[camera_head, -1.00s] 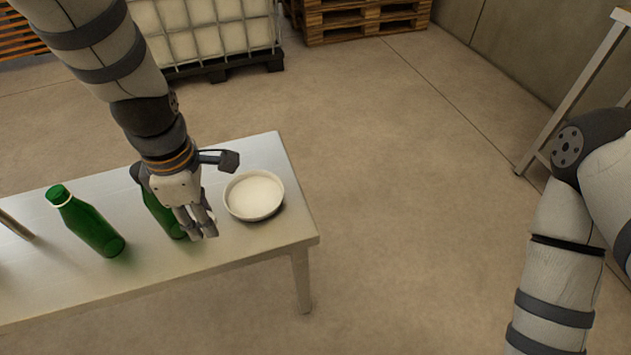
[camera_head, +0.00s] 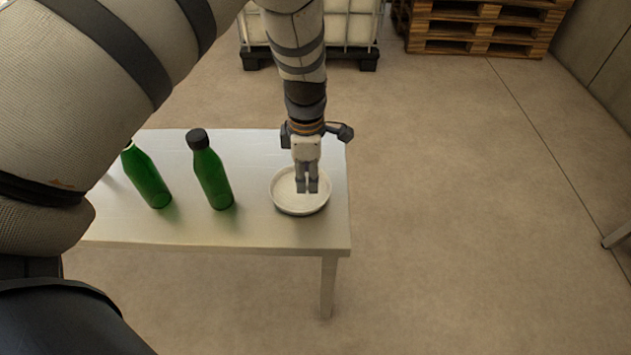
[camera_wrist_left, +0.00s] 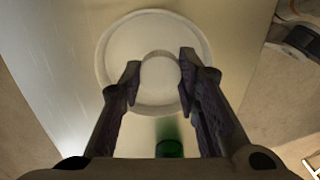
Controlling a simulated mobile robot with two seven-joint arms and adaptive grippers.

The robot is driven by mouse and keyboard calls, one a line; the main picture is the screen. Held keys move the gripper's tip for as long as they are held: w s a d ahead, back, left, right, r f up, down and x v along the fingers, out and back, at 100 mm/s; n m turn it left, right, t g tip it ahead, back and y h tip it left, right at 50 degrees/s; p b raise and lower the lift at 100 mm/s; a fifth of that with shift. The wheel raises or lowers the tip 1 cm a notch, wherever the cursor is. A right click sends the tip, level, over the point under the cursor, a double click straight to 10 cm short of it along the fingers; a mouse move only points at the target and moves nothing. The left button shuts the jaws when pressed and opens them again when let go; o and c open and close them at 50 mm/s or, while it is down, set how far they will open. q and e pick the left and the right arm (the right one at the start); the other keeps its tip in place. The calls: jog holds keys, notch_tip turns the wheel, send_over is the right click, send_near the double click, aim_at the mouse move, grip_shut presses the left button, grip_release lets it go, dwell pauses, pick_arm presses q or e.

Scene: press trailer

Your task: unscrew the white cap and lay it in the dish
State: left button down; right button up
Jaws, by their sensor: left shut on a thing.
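My left gripper (camera_head: 307,188) points down over the white round dish (camera_head: 301,207) at the table's right end. In the left wrist view the gripper (camera_wrist_left: 160,80) is shut on the white cap (camera_wrist_left: 160,76), a pale disc between the fingertips. The dish (camera_wrist_left: 119,30) lies beneath it; any gap between cap and dish floor is hard to judge. A green bottle with a black cap (camera_head: 210,176) stands left of the dish. Another green bottle (camera_head: 148,178) stands further left, its top close behind my arm. My right gripper is out of view.
The pale table (camera_head: 255,232) has bare room along its front edge and between bottles and dish. My left arm covers the table's left part. A caged white tank (camera_head: 345,30) and wooden pallets (camera_head: 485,28) stand on the floor behind.

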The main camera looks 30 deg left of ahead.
pick_arm(q)
jog(key=shift+w+f, duration=0.3)
jog(key=shift+f, duration=0.05)
jog(key=shift+w+f, duration=0.15)
jog(key=shift+f, duration=1.5)
jog(key=c, duration=1.2)
grip_release()
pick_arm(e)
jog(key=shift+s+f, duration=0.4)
